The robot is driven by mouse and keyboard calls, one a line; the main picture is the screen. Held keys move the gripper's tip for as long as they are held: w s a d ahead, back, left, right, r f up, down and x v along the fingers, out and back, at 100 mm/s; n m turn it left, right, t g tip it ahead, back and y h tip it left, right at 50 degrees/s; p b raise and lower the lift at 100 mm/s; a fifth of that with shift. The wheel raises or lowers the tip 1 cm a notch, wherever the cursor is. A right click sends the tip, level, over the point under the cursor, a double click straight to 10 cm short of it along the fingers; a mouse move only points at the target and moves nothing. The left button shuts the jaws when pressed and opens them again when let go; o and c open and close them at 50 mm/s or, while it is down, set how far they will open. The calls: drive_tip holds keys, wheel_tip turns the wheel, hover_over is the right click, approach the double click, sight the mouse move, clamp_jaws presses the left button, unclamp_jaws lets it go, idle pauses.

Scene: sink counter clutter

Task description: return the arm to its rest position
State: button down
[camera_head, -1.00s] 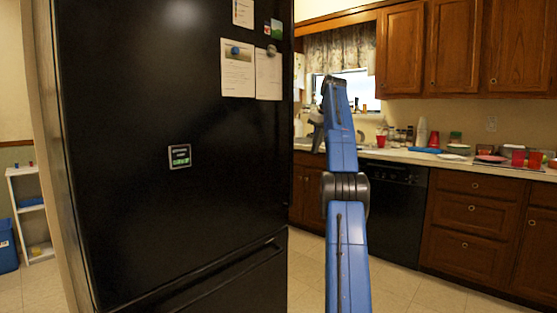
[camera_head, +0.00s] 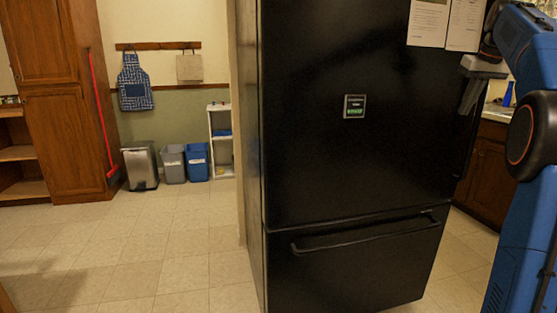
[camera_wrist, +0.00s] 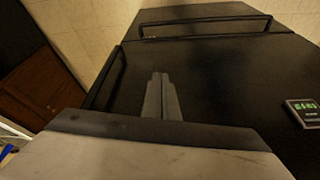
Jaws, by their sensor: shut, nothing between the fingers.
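My blue arm (camera_head: 530,150) stands at the right edge of the head view, bent at a dark round joint. My gripper (camera_head: 468,97) hangs from its upper end, pointing down, in front of the right edge of the black fridge. In the wrist view my gripper (camera_wrist: 162,78) shows its grey fingers together, with nothing between them. The fridge (camera_head: 345,160) fills the middle of the head view, and its dark front (camera_wrist: 220,85) lies behind the fingers in the wrist view. I cannot tell how far the fingers are from it.
Papers (camera_head: 445,22) and a small magnet display (camera_head: 354,106) are on the fridge door. A wooden cabinet (camera_head: 68,100), a steel bin (camera_head: 140,166), a grey bin (camera_head: 172,163) and a blue bin (camera_head: 197,161) stand at left. Tiled floor (camera_head: 140,250) is open at left.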

drive_tip(key=s+a+f, duration=0.5)
drive_tip(key=s+a, duration=0.3)
drive_tip(key=a, duration=0.3)
drive_tip(key=s+a+f, duration=0.5)
drive_tip(key=s+a, duration=0.3)
drive_tip(key=a, duration=0.3)
drive_tip(key=s+a+f, duration=0.5)
drive_tip(key=s+f, duration=0.7)
drive_tip(key=f, duration=0.1)
drive_tip(key=s+a+f, duration=0.6)
drive_tip(key=s+f, duration=0.5)
drive_tip(key=f, duration=0.1)
drive_tip(key=shift+s+f+n+t, duration=0.3)
drive_tip(key=shift+s+f+t, duration=0.1)
